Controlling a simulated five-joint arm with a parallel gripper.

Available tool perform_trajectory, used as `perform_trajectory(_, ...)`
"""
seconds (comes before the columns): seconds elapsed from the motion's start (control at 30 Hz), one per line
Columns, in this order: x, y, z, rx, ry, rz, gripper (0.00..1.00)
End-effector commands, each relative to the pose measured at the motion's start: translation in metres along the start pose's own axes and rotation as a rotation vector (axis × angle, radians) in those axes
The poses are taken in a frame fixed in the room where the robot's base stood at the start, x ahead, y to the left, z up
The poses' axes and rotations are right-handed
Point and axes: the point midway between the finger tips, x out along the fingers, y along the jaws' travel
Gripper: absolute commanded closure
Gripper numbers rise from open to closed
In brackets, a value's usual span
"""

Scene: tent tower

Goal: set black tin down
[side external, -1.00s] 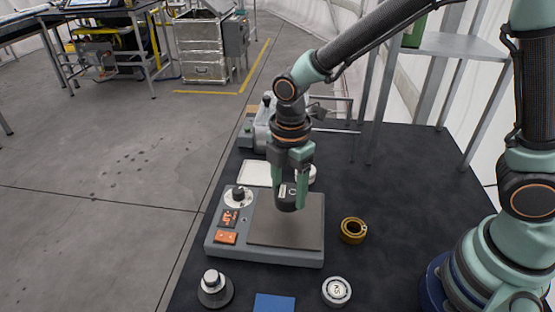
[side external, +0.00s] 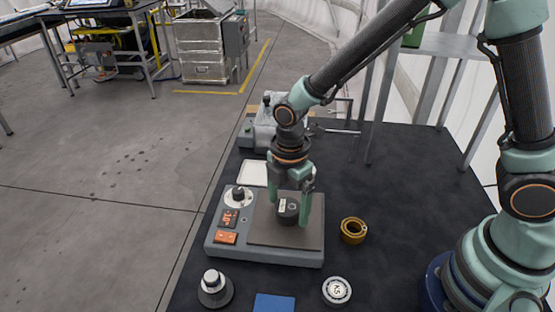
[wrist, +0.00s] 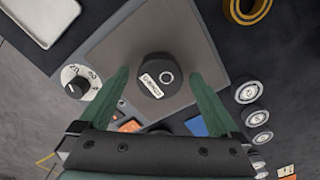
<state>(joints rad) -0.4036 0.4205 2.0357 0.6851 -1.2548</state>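The black tin (side external: 288,210) is a short dark cylinder with a pale label. It stands upright on the dark grey plate (side external: 262,234) of the hot-plate device. The tin also shows in the wrist view (wrist: 157,77), near the middle of the plate. My gripper (side external: 291,206) is open around the tin, with one green finger on each side. In the wrist view my gripper (wrist: 160,76) shows a clear gap between each finger and the tin.
The device has a dial (side external: 238,196) and orange display on its left. A brass ring (side external: 353,230) lies right of it. A round silver tin (side external: 337,291), a blue pad (side external: 274,303) and a knobbed weight (side external: 214,289) stand in front. A white tray (side external: 254,173) lies behind.

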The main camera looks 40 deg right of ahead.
Motion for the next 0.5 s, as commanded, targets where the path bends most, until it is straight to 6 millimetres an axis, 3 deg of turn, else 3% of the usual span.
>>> perform_trajectory(0.27,-0.007,0.000,0.000,0.000,0.000,0.001,0.02)
perform_trajectory(0.5,-0.049,0.002,-0.001,0.000,0.002,0.008,0.02)
